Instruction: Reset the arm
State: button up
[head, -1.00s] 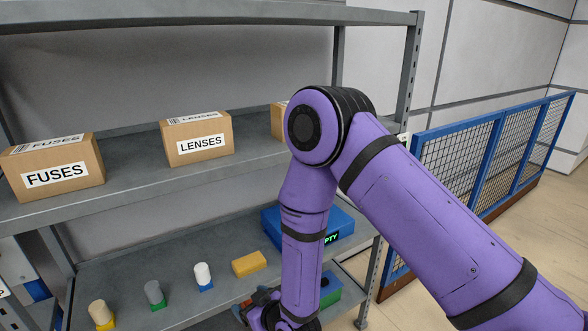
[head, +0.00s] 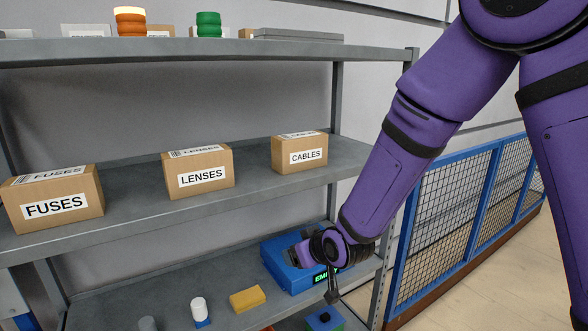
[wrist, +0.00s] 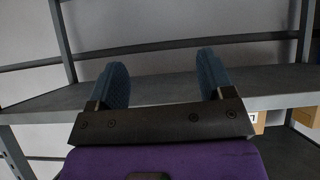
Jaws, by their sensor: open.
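My purple arm comes in from the upper right of the head view and reaches down toward the shelf. My gripper (wrist: 160,82) is open and empty in the wrist view, its two blue-grey pads well apart with only shelving behind them. In the head view the wrist end is in front of a blue box (head: 278,262) with a partly covered green display, on the lower shelf; the fingertips are hard to make out there.
Boxes marked FUSES (head: 58,200), LENSES (head: 198,172) and CABLES (head: 299,153) stand on the middle shelf (head: 130,207). A yellow block (head: 247,299) and a white cylinder on a blue base (head: 199,309) are on the lower shelf. A blue mesh fence (head: 470,215) stands at right.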

jog(key=s+d+r+m+h, duration=0.1)
jog(key=s+d+r, duration=0.2)
jog(key=d+r, duration=0.25)
jog(key=s+d+r+m+g+h, duration=0.1)
jog(key=s+d+r, duration=0.1)
jog(key=d+r, duration=0.35)
jog(key=s+d+r+m+h, duration=0.1)
jog(key=s+d+r+h, duration=0.15)
jog(key=d+r, duration=0.3)
jog(key=s+d+r+m+g, duration=0.1)
jog(key=s+d+r, duration=0.1)
jog(key=s+d, duration=0.2)
jog(key=s+d+r+m, duration=0.1)
jog(key=s+d, duration=0.3)
jog(key=s, duration=0.5)
jog(key=s+d+r+m+g+h, duration=0.1)
jog(key=s+d+r+m, duration=0.1)
jog(key=s, duration=0.5)
jog(key=shift+s+d+r+g, duration=0.3)
jog(key=shift+d+r, duration=0.35)
jog(key=shift+d, duration=0.25)
